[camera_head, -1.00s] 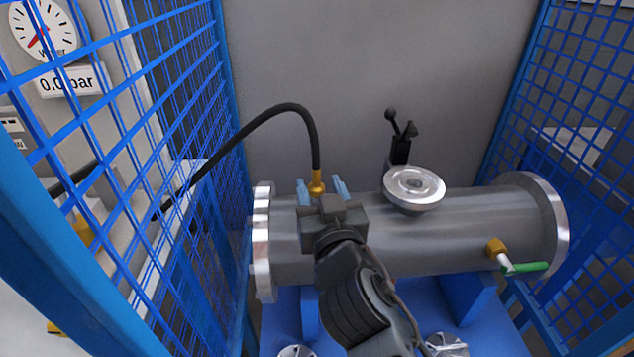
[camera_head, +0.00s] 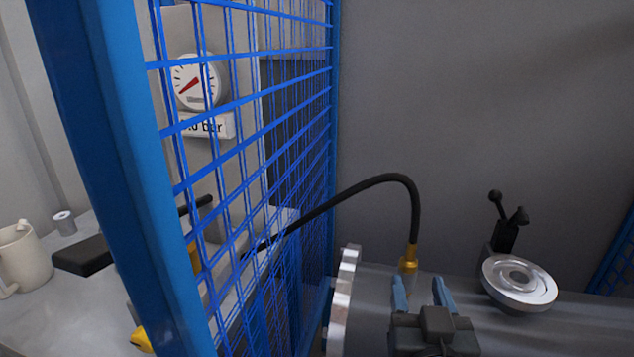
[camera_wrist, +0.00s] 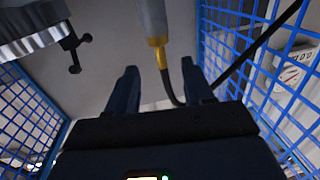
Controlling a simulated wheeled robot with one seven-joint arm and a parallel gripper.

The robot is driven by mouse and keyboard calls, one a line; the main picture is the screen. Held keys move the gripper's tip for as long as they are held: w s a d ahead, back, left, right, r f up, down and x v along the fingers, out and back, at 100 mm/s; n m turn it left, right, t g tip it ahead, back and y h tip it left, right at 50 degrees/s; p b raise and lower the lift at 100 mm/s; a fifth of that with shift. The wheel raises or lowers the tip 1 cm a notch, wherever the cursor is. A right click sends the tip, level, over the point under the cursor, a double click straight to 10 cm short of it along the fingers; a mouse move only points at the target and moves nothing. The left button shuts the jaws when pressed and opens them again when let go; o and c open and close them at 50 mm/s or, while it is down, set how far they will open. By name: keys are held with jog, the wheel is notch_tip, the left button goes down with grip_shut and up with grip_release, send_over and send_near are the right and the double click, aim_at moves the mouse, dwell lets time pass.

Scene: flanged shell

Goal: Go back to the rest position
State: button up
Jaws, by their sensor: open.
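My gripper (camera_head: 423,292) is in the lower right of the head view, over the left part of the grey flanged shell (camera_head: 385,288). Its two blue fingers are apart and open. The brass hose fitting (camera_head: 408,261) stands upright on the shell just beyond the fingers. In the wrist view the two dark fingers (camera_wrist: 162,88) are spread. A grey cylinder with a yellow band (camera_wrist: 157,41) shows above and between them. Whether the fingers touch the fitting cannot be told.
A black hose (camera_head: 365,184) arches left from the fitting to the blue mesh fence (camera_head: 240,130). A silver round flange (camera_head: 518,282) and a black clamp (camera_head: 505,235) are at the right. A pressure gauge (camera_head: 197,82) and a mug (camera_head: 23,257) are beyond the fence.

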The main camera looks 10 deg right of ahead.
jog(key=s+f+n+g+y, duration=0.15)
jog(key=s+f, duration=0.35)
jog(key=s, duration=0.5)
jog(key=s+f+n+g+y, duration=0.1)
jog(key=s+f+n+y, duration=0.2)
jog(key=s, duration=0.6)
jog(key=s+d+r+m+p, duration=0.1)
jog(key=s+r, duration=0.1)
jog(key=s, duration=0.6)
jog(key=s+d+r, duration=0.1)
jog(key=s+r, duration=0.1)
jog(key=s, duration=0.6)
jog(key=shift+s+m+p, duration=0.35)
jog(key=shift+s, duration=0.05)
jog(key=shift+c, duration=0.2)
